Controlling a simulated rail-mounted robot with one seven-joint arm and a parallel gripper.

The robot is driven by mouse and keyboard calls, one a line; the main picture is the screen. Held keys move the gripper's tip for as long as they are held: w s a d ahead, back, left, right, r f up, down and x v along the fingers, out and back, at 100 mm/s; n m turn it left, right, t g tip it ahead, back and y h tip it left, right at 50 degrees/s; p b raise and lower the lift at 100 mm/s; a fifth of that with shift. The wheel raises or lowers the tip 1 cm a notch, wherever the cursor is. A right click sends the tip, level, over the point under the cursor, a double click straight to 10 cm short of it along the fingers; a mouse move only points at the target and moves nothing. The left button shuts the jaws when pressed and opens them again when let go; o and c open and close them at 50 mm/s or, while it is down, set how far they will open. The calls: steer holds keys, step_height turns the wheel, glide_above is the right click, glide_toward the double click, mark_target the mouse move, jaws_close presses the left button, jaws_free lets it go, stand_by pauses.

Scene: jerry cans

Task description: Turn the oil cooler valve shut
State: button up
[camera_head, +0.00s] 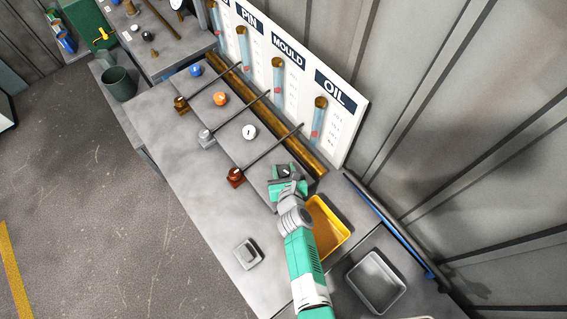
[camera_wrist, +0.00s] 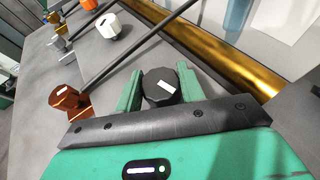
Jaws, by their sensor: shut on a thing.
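The oil cooler valve is a black knob (camera_wrist: 157,97) with a white mark on its top, seen in the wrist view between my two green fingers. My gripper (camera_wrist: 158,88) is shut on the knob from both sides. In the head view my gripper (camera_head: 287,172) is at the near end of the knob row, below the OIL sign (camera_head: 333,92). There the knob is small and largely covered by my gripper. The white mark lies slightly tilted across the knob in the wrist view.
A white knob (camera_head: 249,132), an orange knob (camera_head: 220,98) and a blue knob (camera_head: 195,70) stand farther along the row. Thin dark rods run from fittings, such as the red-brown one (camera_head: 236,177), to the brass pipe (camera_wrist: 240,62). A yellow tray (camera_head: 341,233) lies beside my arm.

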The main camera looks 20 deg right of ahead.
steer(key=shift+d+r+n+y+p, duration=0.1)
steer(key=shift+r+n+y+p, duration=0.15)
steer(key=shift+n+y+p, duration=0.95)
steer(key=shift+f+n+y, duration=0.3)
steer(key=shift+n+y, duration=0.3)
steer(key=shift+y, duration=0.4)
steer(key=n+y+b, duration=0.2)
steer(key=y+b, duration=0.1)
steer(key=shift+f+n, duration=0.2)
steer(key=shift+n, duration=0.2)
steer(key=n+g+y+b, duration=0.1)
steer(key=n+y+b, duration=0.1)
steer(key=y+b, duration=0.1)
steer(key=shift+f+n+b, duration=0.15)
steer(key=shift+n+b, duration=0.25)
steer(key=shift+b, duration=0.25)
steer(key=n+g+y+b, duration=0.3)
steer(key=b, duration=0.4)
steer(key=shift+n, duration=0.4)
steer(key=n+g+y+b, duration=0.1)
steer(key=b, duration=0.2)
steer(key=shift+g, duration=0.4)
steer(key=shift+r+n+b, duration=0.25)
steer(key=shift+n+b, duration=0.05)
steer(key=shift+b, duration=0.1)
steer(key=shift+r+g+y+b, duration=0.2)
steer(key=shift+g+y+b, duration=0.1)
steer(key=shift+g, duration=0.1)
